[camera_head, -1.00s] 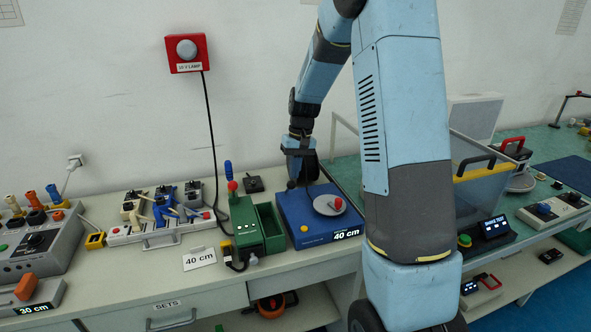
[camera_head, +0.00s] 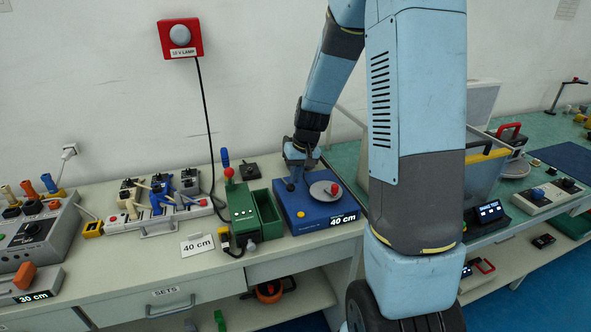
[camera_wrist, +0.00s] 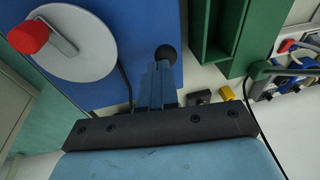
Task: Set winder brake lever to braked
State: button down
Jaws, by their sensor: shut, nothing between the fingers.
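The winder is a blue box (camera_head: 284,213) with a grey disc (camera_head: 318,189), a red crank knob (camera_head: 333,189) and a display reading 40 cm. In the wrist view its blue top (camera_wrist: 133,35) and red knob (camera_wrist: 28,37) show. A black ball knob (camera_wrist: 166,53), seemingly the brake lever's, is right at my fingertips; its shaft is hidden and I cannot tell whether they touch. My gripper (camera_wrist: 158,72) is shut, its fingers together with nothing between them. In the head view my gripper (camera_head: 292,178) is low over the winder's back left part.
A green box with an open tray (camera_head: 264,212) stands close left of the winder. A small black box (camera_head: 250,171) lies behind it. A 40 cm card (camera_head: 197,243) lies in front. A clear bin (camera_head: 480,170) stands to the right, partly behind my arm.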

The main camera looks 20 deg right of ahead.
jog(key=shift+s+f, duration=0.2)
jog(key=shift+f, duration=0.05)
dwell(0.3)
jog(key=shift+r, duration=0.1)
jog(key=shift+w+d+r, duration=0.15)
jog(key=shift+w+r, duration=0.05)
jog(key=shift+r, duration=0.05)
jog(key=s+d+v, duration=0.1)
jog(key=v, duration=1.1)
jog(key=shift+s+f, duration=0.15)
jog(key=shift+s, duration=0.05)
jog(key=shift+d, duration=0.1)
